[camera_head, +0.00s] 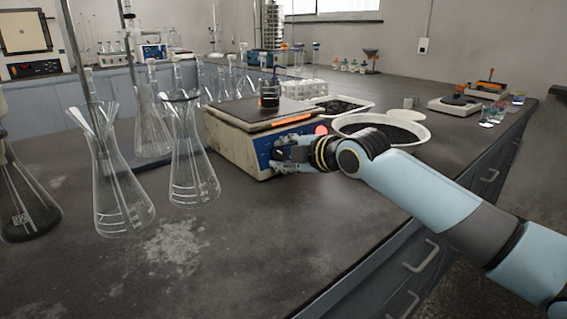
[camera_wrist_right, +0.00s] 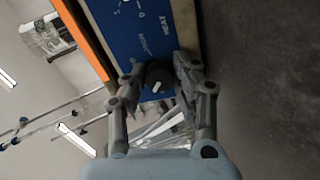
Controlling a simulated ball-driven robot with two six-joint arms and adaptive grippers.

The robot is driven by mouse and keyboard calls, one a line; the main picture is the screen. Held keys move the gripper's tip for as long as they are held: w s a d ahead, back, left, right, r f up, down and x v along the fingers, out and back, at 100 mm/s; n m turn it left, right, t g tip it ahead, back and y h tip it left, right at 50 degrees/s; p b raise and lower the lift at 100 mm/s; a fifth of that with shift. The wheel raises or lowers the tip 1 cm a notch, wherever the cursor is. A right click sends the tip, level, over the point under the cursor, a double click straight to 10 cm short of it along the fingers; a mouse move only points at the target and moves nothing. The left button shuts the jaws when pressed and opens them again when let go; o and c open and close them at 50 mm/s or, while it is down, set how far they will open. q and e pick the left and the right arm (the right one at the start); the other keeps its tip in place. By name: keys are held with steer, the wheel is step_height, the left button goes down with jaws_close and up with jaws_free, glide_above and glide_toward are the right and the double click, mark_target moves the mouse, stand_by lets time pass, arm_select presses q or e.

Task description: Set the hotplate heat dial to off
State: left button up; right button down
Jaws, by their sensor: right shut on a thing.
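The hotplate (camera_head: 228,149) is a cream box with a dark top plate and a blue front panel, standing on the dark bench. My right gripper (camera_head: 283,157) is at its front panel. In the right wrist view the blue panel (camera_wrist_right: 142,40) fills the upper middle. A black round heat dial (camera_wrist_right: 158,76) with a white pointer mark sits between the fingers of my right gripper (camera_wrist_right: 160,72), which is shut on it. In the head view the gripper hides the dial. The dial's scale is too small to read. My left gripper is not in view.
A small dark vessel (camera_head: 269,95) stands on the hotplate's top. Glass flasks (camera_head: 194,165) on the left are close to the hotplate. A white bowl of dark grains (camera_head: 382,131) sits behind my right forearm. The bench front (camera_head: 230,270) is clear.

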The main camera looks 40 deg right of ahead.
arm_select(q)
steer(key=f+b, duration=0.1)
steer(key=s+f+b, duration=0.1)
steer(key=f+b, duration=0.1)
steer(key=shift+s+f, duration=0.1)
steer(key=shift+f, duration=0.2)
arm_select(e)
steer(key=n, duration=0.5)
steer(key=shift+f, duration=0.2)
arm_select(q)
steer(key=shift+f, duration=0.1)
arm_select(e)
steer(key=c, duration=1)
jaws_free()
steer(key=shift+r, duration=0.15)
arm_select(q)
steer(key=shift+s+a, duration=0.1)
arm_select(e)
steer(key=shift+s, duration=0.1)
steer(key=shift+v, duration=5.95)
steer(key=shift+d, duration=0.15)
